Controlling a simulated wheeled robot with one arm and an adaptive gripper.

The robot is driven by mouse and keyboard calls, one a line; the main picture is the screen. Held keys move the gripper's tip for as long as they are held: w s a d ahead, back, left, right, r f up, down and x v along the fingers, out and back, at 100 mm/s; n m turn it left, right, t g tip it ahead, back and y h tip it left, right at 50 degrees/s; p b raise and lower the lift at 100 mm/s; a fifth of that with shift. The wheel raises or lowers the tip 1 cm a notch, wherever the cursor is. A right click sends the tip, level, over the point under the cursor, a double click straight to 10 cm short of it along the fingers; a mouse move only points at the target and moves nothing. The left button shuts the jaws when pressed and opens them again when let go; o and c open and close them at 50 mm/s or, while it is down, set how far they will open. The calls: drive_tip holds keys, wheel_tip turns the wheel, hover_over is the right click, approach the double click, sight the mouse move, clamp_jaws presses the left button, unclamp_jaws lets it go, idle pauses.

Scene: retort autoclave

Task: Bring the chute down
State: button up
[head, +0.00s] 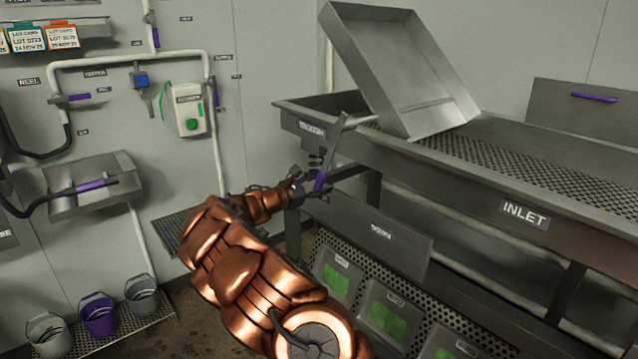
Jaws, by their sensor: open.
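The chute (395,70) is a grey metal tray tilted steeply up above the left end of the long metal table (450,168). A grey metal bar (335,133) stands up at the table's left corner, just above my gripper. A purple grip (320,180) shows right at the jaws. My copper arm reaches from the bottom of the picture to this corner. My gripper (308,184) is open and small in view. I cannot tell whether its fingers touch the purple grip or stand around it.
The table's front carries an INLET label (524,215). Several buckets, one purple (98,315), stand on a grate at the lower left. Pipes and a wall sink (95,185) line the left wall.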

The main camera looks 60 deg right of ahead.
clamp_jaws()
idle(0.4)
